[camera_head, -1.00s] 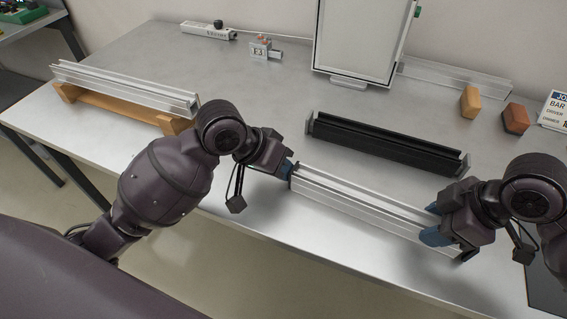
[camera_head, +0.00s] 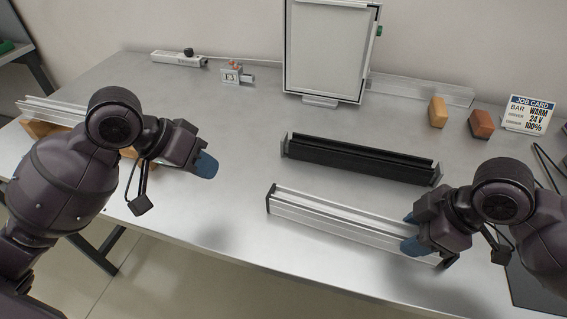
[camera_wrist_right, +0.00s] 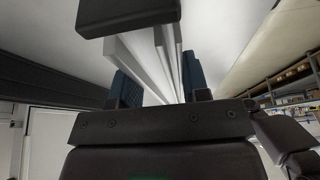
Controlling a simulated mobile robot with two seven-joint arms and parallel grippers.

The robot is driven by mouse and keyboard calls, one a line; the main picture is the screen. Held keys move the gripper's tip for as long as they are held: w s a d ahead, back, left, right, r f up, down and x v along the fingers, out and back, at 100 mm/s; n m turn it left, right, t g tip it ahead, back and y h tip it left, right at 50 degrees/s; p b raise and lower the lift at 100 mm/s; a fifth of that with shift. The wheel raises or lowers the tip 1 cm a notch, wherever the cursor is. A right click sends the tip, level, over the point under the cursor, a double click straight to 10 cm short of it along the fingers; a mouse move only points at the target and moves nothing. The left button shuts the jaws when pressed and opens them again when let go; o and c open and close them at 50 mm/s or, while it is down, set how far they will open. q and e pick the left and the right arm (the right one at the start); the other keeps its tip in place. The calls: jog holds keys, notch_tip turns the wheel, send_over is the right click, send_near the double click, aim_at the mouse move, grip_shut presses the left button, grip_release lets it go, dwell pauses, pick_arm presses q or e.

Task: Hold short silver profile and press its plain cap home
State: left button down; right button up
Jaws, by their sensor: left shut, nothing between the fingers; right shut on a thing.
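The short silver profile (camera_head: 335,219) runs slantwise near the front of the table in the head view. A dark cap (camera_head: 270,198) sits on its left end, and another dark cap (camera_head: 447,261) is on its right end. My right gripper (camera_head: 408,232) is shut on the profile near that right end. In the right wrist view the profile (camera_wrist_right: 160,65) runs between the blue fingers, with a dark cap (camera_wrist_right: 128,15) at its end. Which cap is plain I cannot tell. My left gripper (camera_head: 207,166) is shut and empty, apart from the profile, to its left.
A black profile (camera_head: 360,160) lies behind the silver one. A long silver profile (camera_head: 50,108) on a wooden cradle is partly hidden by my left arm. A framed panel (camera_head: 330,50), two blocks (camera_head: 438,112) (camera_head: 481,123) and a job card (camera_head: 528,115) stand behind.

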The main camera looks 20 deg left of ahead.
dwell(0.3)
jog(key=o, duration=1.1)
jog(key=shift+o, duration=0.2)
jog(key=shift+r, duration=0.1)
